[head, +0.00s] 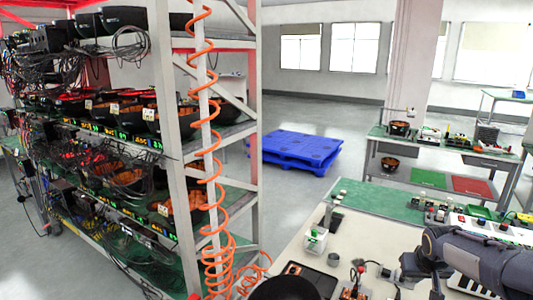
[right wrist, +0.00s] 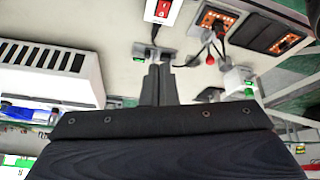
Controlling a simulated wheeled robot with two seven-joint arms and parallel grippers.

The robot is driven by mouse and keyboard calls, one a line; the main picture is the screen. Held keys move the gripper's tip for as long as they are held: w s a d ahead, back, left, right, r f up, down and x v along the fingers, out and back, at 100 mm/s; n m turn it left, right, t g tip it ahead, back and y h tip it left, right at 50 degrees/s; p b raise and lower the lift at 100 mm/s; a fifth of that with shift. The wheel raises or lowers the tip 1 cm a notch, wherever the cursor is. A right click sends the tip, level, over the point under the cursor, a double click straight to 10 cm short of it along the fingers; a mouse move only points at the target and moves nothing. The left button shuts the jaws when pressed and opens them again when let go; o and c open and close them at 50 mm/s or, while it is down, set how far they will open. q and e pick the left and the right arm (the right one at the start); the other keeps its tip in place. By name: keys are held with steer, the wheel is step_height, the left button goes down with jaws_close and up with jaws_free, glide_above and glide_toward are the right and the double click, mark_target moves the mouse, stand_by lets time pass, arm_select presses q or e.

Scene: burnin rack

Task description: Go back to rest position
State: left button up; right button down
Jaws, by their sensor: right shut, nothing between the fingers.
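My right gripper (head: 392,274) shows at the bottom right of the head view, at the end of my dark right arm. It is above the pale bench top (head: 309,262). In the right wrist view the two dark fingers of the right gripper (right wrist: 160,70) are together, with nothing between them. Their tips point at the bench, near a small grey fixture with a green light. I cannot tell whether they touch it. My left gripper is not in view.
A burn-in rack (head: 181,215) with black and orange units, cables and an orange coiled hose stands at left. On the bench are a white box (head: 316,240), a dark tray (head: 306,279) and small devices. A blue pallet (head: 294,150) lies on open floor behind. A green-topped table (head: 392,201) adjoins the bench.

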steer(key=s+a+r+y, duration=0.25)
steer(key=s+a, duration=0.25)
steer(key=s, duration=0.4)
steer(key=s+a+r+y, duration=0.1)
steer(key=s+a+r, duration=0.4)
steer(key=s, duration=0.4)
steer(key=s+a+f+y, duration=0.2)
steer(key=s+a+f, duration=0.2)
steer(key=s+a, duration=0.5)
steer(key=s, duration=0.3)
steer(key=shift+s+n+t, duration=0.15)
steer(key=shift+n+t, duration=0.15)
steer(key=shift+n, duration=0.1)
